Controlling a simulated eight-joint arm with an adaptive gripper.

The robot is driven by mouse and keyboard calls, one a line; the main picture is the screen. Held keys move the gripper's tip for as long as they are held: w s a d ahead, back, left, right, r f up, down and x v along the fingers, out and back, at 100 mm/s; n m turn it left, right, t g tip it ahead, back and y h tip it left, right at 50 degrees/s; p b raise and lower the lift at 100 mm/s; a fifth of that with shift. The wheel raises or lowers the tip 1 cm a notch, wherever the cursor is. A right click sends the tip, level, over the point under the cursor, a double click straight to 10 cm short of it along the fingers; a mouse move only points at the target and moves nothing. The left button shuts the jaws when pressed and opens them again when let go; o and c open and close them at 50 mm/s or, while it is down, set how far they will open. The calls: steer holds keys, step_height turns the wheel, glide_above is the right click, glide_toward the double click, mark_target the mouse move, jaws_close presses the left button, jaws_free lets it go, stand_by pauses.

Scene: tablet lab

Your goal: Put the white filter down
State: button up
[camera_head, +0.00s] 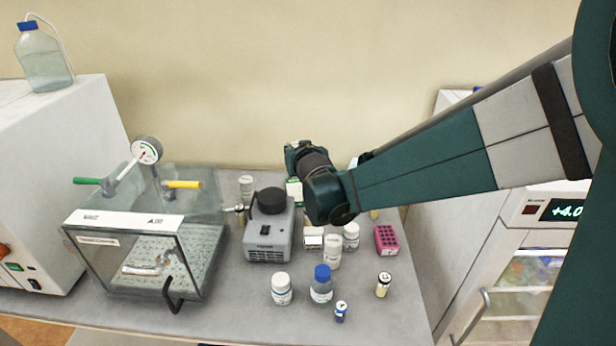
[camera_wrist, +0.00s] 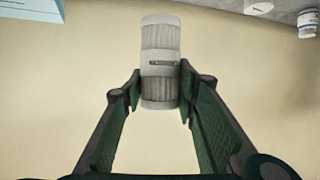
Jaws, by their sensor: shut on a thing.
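The white filter (camera_wrist: 160,65) is a pale cylinder with ribbed grey bands, seen in the wrist view. My gripper (camera_wrist: 160,88) is shut on its lower part in that picture, with one finger on each side. Only beige wall shows behind the filter there. In the head view my gripper (camera_head: 298,158) is above the back of the bench, just right of and behind the grey mixer. The held filter cannot be made out in the head view.
The grey mixer (camera_head: 268,243) with a black top stands beside a glass chamber (camera_head: 190,262). Several bottles, including a blue-capped one (camera_head: 321,285), and a pink rack (camera_head: 386,240) stand on the bench (camera_head: 225,318). The front right of the bench has bare room.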

steer(key=w+d+f, duration=0.3)
steer(key=f, duration=0.1)
steer(key=shift+d+f, duration=0.2)
steer(key=shift+d, duration=0.15)
steer(key=shift+w, duration=0.1)
stand_by(0.4)
step_height(320, 180, down, 6)
steer(key=shift+b, duration=0.35)
steer(key=shift+f, duration=0.2)
steer(key=shift+f+b, duration=0.35)
steer(key=shift+f, duration=1.4)
steer(key=shift+f, duration=0.2)
